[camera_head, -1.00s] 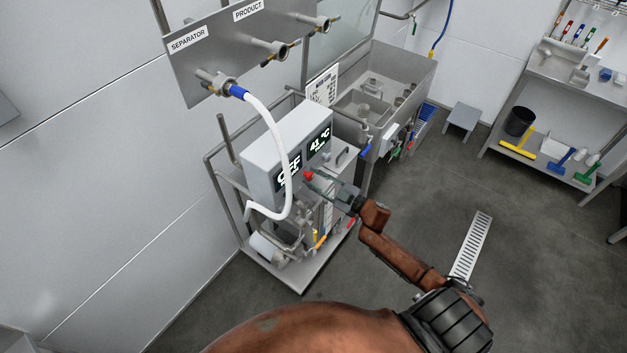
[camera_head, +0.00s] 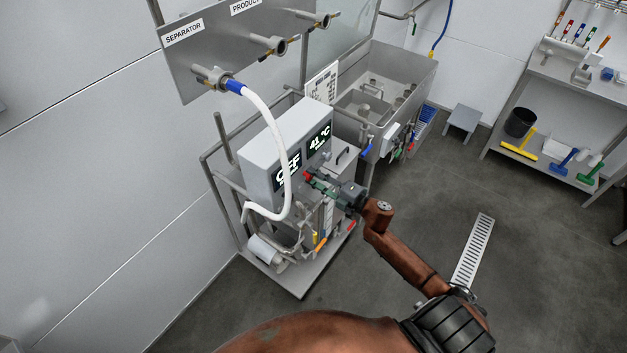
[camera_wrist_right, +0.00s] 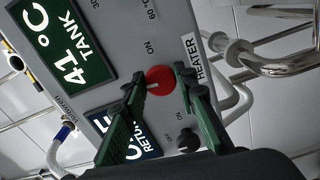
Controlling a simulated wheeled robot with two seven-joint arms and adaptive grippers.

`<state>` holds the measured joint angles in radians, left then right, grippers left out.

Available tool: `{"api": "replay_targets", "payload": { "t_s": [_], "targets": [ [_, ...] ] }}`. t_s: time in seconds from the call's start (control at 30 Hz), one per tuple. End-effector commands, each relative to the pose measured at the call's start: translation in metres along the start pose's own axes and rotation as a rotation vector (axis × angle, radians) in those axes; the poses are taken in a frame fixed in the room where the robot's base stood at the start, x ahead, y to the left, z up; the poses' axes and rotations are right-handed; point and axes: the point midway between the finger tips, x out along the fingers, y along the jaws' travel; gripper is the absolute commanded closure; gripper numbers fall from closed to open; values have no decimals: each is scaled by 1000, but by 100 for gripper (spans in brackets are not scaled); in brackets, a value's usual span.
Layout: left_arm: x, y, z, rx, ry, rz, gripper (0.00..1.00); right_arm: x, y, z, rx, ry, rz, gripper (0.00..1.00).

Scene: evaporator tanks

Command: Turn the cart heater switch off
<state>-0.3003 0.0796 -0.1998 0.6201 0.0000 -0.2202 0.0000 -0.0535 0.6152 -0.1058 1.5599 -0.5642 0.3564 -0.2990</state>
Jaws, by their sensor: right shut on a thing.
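The cart's grey control box (camera_head: 285,140) carries two displays, one reading OFF and one reading 41 °C. The red heater switch (camera_wrist_right: 160,80) is a round knob beside the HEATER label in the right wrist view, with a pale mark on its face. It also shows as a small red spot in the head view (camera_head: 308,176). My right gripper (camera_head: 314,180) is at the box front; its green fingers (camera_wrist_right: 155,92) lie on both sides of the red knob and are shut on it. The fingers partly cover the lower display. My left gripper is not in view.
A black knob (camera_wrist_right: 188,140) sits close to the red one on the same panel. A white hose (camera_head: 276,130) hangs in front of the box from the separator port. A steel sink (camera_head: 405,80) stands behind the cart.

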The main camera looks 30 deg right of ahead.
Motion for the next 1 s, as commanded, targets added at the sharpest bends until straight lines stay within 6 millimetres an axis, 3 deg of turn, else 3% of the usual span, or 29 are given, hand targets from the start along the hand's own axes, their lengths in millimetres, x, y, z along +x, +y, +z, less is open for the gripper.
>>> {"api": "replay_targets", "payload": {
  "t_s": [0.3,0.83,0.87,1.0],
  "targets": [
    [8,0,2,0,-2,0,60,-1,-2,0,-116,0,-3,98],
    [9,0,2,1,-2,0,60,-1,-2,0,-140,1,-3,98],
    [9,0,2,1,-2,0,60,-1,-2,0,-140,1,-4,73],
    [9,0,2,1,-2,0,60,-1,-2,0,-139,1,-3,63]
  ]
}}
